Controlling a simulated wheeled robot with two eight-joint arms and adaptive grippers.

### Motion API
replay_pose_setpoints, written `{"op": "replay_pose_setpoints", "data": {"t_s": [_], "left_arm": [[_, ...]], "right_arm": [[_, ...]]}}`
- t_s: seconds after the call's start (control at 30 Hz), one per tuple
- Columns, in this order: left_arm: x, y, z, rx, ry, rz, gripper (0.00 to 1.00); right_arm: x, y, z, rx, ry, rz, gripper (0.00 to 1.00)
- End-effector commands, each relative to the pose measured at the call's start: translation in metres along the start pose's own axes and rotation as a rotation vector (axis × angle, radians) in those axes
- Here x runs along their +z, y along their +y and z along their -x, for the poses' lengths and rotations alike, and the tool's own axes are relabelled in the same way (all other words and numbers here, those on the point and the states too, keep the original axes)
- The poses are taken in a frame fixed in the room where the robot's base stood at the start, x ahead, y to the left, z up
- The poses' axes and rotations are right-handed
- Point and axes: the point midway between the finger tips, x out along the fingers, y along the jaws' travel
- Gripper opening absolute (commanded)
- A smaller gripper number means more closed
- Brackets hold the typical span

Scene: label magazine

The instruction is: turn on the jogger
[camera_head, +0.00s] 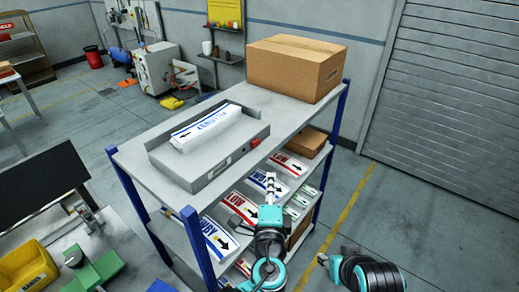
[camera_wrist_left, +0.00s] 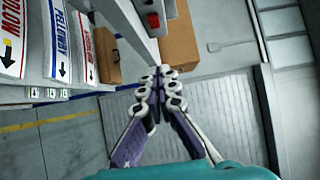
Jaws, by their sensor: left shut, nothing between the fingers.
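The jogger (camera_head: 215,182) is a grey tray-like machine on top of the shelf rack, with a stack of white labels (camera_head: 206,128) in it. A small red switch (camera_head: 255,142) sits on its right end. The red switch also shows at the top of the left wrist view (camera_wrist_left: 152,20). My left gripper (camera_head: 270,178) is shut and empty, in front of the rack and lower in the picture than the switch. Its closed fingers (camera_wrist_left: 160,74) show apart from the switch in the wrist view. My right gripper (camera_head: 322,258) is small at the lower right, its fingers unclear.
A cardboard box (camera_head: 285,68) stands on the rack's top at the back right. Label stacks (camera_head: 238,207) fill the lower shelves. Blue rack posts (camera_head: 190,238) stand at the corners. The floor (camera_head: 405,215) to the right is clear, before a roller door.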

Motion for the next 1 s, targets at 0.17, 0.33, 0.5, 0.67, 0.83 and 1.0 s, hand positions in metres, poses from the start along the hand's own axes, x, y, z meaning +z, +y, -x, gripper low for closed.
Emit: {"op": "replay_pose_setpoints", "data": {"t_s": [0.17, 0.33, 0.5, 0.67, 0.83, 1.0], "left_arm": [[0.001, 0.000, -0.011, 0.000, -0.004, 0.000, 0.00], [0.001, 0.001, -0.042, 0.000, -0.005, 0.000, 0.00], [0.001, 0.001, -0.079, 0.000, -0.005, 0.000, 0.00], [0.007, 0.000, -0.108, 0.000, -0.006, 0.000, 0.00], [0.023, 0.000, -0.123, 0.000, -0.004, 0.000, 0.00], [0.029, 0.000, -0.129, 0.000, -0.002, 0.000, 0.00]], "right_arm": [[0.000, 0.000, -0.001, 0.000, 0.000, 0.000, 0.40], [0.002, 0.000, -0.004, 0.000, 0.000, 0.000, 0.40], [0.004, 0.000, -0.006, 0.000, 0.000, 0.000, 0.40], [0.005, 0.000, -0.007, 0.000, 0.000, 0.000, 0.40], [0.005, 0.000, -0.007, 0.000, 0.000, 0.000, 0.40], [0.005, 0.000, -0.008, 0.000, 0.000, 0.000, 0.40]]}}
